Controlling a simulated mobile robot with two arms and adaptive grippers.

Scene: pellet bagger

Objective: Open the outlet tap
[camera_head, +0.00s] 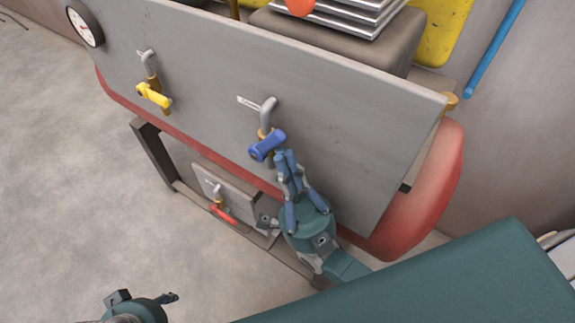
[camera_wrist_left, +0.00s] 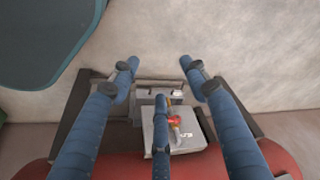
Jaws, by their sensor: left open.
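Three taps show in the head view: a yellow-handled tap (camera_head: 153,95) and a blue-handled tap (camera_head: 267,146) on the large grey panel, and a red-handled tap (camera_head: 223,213) on a small low panel. I cannot read which label says outlet. My right gripper (camera_head: 286,156) has its fingertips together just below the blue handle; I cannot tell if they touch it. My left gripper (camera_head: 168,298) shows only partly at the bottom left. In the left wrist view its fingers (camera_wrist_left: 160,75) are spread and empty, with the red tap (camera_wrist_left: 174,121) beyond them, partly hidden by the middle finger.
The large grey panel (camera_head: 200,60) fronts a red tank (camera_head: 435,185) on a dark frame (camera_head: 152,150). A round gauge (camera_head: 85,24) sits at its left end. Metal plates (camera_head: 350,12) are stacked on top. Open floor (camera_head: 60,150) lies to the left.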

